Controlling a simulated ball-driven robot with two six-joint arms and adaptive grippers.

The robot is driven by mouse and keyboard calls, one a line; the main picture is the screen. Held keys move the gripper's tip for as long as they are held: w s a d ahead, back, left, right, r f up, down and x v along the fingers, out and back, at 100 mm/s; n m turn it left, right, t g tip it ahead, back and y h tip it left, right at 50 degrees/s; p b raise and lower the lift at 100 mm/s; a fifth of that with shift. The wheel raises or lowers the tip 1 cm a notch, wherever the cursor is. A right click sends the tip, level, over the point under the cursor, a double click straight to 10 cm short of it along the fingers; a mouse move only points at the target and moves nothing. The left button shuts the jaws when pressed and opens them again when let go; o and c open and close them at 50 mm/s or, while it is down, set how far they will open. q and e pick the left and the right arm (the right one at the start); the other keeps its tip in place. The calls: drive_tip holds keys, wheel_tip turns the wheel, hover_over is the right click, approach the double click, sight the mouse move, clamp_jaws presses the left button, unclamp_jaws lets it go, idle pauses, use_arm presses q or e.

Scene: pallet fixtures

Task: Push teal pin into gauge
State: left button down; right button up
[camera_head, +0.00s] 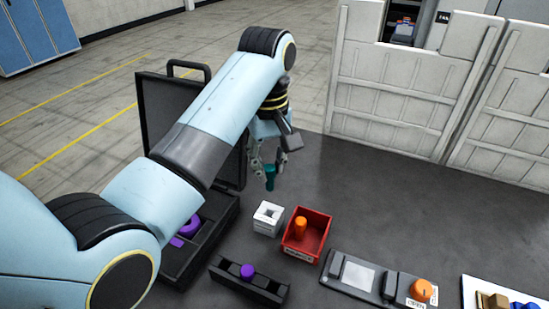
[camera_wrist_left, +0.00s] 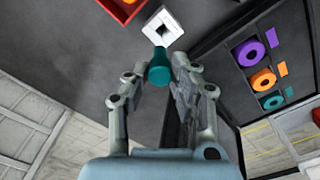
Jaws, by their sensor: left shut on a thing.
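The teal pin (camera_head: 270,176) is held in my left gripper (camera_head: 268,165), pointing down above the table. It also shows in the left wrist view (camera_wrist_left: 159,68) between the two fingers (camera_wrist_left: 160,88), which are shut on it. The gauge, a white block with a square dark hole (camera_head: 268,218), stands on the table below and in front of the pin in the head view. In the left wrist view the gauge (camera_wrist_left: 162,27) is just beyond the pin's end, and the pin appears apart from it. My right gripper is in neither view.
A red bin (camera_head: 318,250) with an orange pin (camera_head: 300,228) stands right of the gauge. A black fixture (camera_head: 225,272) with a purple pin (camera_head: 247,272) is in front. An open black case (camera_head: 178,268) lies left. A control box (camera_head: 350,290) sits at right.

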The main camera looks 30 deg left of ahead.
sight(268, 187)
use_arm(q)
drive_tip(key=shift+s+a+f, duration=0.15)
drive_tip(key=shift+a+f, duration=0.05)
drive_tip(key=shift+f, duration=0.1)
drive_tip(key=shift+d+f, duration=0.1)
drive_tip(key=shift+f, duration=0.1)
drive_tip(key=shift+s+d+f, duration=0.1)
drive_tip(key=shift+d+f, duration=0.1)
drive_tip(key=shift+f, duration=0.5)
drive_tip(key=shift+a+f, duration=0.2)
drive_tip(key=shift+f, duration=0.75)
drive_tip(key=shift+f+b, duration=0.4)
drive_tip(key=shift+f, duration=0.6)
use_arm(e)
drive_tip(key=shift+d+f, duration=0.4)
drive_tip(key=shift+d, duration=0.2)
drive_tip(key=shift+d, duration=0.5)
use_arm(q)
drive_tip(key=shift+p, duration=0.4)
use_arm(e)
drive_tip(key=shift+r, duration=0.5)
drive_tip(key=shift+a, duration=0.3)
